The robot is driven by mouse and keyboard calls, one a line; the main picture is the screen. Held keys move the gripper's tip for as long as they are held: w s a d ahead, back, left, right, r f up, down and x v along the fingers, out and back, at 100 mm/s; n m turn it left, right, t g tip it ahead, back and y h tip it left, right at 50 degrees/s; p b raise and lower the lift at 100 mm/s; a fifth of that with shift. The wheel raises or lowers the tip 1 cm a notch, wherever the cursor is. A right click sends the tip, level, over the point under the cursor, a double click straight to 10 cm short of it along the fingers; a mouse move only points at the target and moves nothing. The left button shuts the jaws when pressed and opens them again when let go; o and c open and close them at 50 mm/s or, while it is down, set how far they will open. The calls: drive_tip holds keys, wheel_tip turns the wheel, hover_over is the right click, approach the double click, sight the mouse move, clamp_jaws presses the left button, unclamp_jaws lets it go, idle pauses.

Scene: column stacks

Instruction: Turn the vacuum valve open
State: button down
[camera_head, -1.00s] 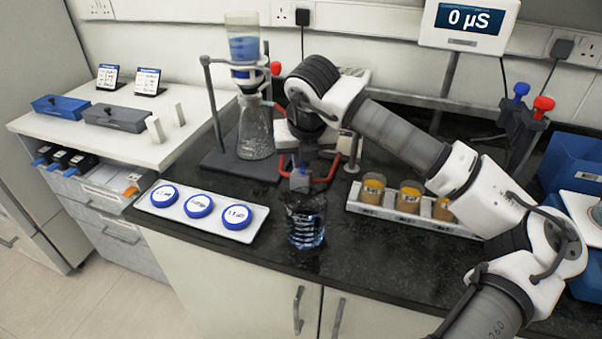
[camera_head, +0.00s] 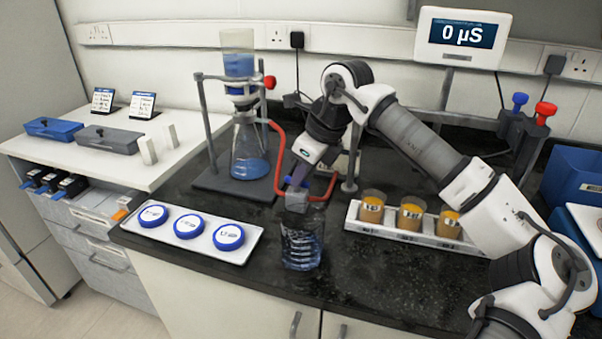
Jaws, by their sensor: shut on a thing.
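The vacuum valve (camera_head: 296,200) is a small grey block with a blue handle (camera_head: 291,182), set in the red tubing (camera_head: 278,150) beside the filter flask. My gripper (camera_head: 297,181) points down and is shut on the blue handle; its fingers hide part of it, so the handle's exact angle is unclear. The conical filter flask (camera_head: 247,152) stands left of the valve and holds blue liquid. The funnel (camera_head: 239,66) above it also holds blue liquid.
A tray with blue-rimmed dishes (camera_head: 158,235) lies to the left, and a rack of orange-filled cups (camera_head: 390,232) to the right. The front right counter is clear.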

drive_tip(key=shift+w+n+g, duration=0.1)
drive_tip(key=shift+n+g, duration=0.3)
drive_tip(key=shift+n, duration=0.5)
drive_tip(key=c, duration=1.5)
unclamp_jaws()
drive_tip(key=shift+d+r, duration=0.1)
drive_tip(key=v, duration=1.3)
drive_tip(key=shift+d+r, duration=0.25)
drive_tip(key=shift+r, duration=0.05)
